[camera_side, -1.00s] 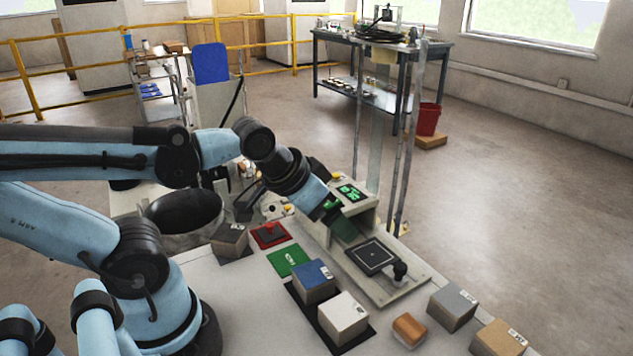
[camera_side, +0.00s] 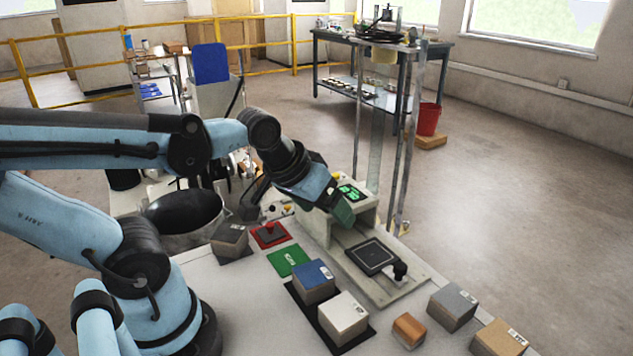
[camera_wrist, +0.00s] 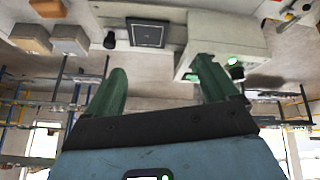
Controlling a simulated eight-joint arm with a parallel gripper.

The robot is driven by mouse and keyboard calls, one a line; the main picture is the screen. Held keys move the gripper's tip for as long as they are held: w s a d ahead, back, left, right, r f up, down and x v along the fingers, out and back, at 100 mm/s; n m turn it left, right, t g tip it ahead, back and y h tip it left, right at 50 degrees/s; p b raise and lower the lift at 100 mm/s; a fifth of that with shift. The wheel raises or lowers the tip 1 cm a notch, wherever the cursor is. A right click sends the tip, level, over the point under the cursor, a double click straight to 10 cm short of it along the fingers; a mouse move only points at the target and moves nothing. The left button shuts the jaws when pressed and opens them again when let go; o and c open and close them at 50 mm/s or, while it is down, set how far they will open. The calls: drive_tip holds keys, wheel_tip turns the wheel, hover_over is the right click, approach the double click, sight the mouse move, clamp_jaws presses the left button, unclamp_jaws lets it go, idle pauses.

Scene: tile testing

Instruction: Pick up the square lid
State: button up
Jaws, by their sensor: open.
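No piece is plainly marked as the square lid. A red square piece with a raised red knob (camera_side: 269,235) lies flat on the white table, left of the tester. A dark square plate with a pale outline (camera_side: 372,257) sits on the tester's pale base, beside a black knob (camera_side: 400,270); the plate also shows at the top of the wrist view (camera_wrist: 147,33). My gripper (camera_side: 343,212) has green fingers and is at the tester's box, above and behind the dark plate. In the wrist view my gripper (camera_wrist: 162,72) is open, with nothing between the fingers.
The tester's pale box (camera_side: 351,207) with a green display stands close to my fingers. A green square (camera_side: 289,261), a blue-topped block (camera_side: 313,281), a white block (camera_side: 343,317), an orange block (camera_side: 409,329) and a grey block (camera_side: 452,306) stand in front. A dark round bin (camera_side: 185,215) is left.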

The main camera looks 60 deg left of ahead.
drive_tip(key=a+n+g, duration=0.2)
drive_tip(key=a+n, duration=0.3)
drive_tip(key=n, duration=0.4)
drive_tip(key=n+g, duration=0.4)
drive_tip(key=n, duration=2)
hover_over(276, 230)
drive_tip(key=f, duration=0.8)
drive_tip(key=shift+w+a+f, duration=0.1)
drive_tip(key=shift+w, duration=0.3)
drive_tip(key=shift+s+d+f, duration=0.1)
drive_tip(key=shift+s+f, duration=0.05)
drive_tip(key=shift+f, duration=0.75)
drive_tip(key=shift+s+d+f, duration=0.1)
drive_tip(key=shift+s+f, duration=0.05)
drive_tip(key=shift+f, duration=0.7)
drive_tip(key=shift+s+f, duration=0.15)
drive_tip(key=shift+f, duration=0.75)
drive_tip(key=c, duration=1.1)
drive_tip(key=shift+c, duration=0.2)
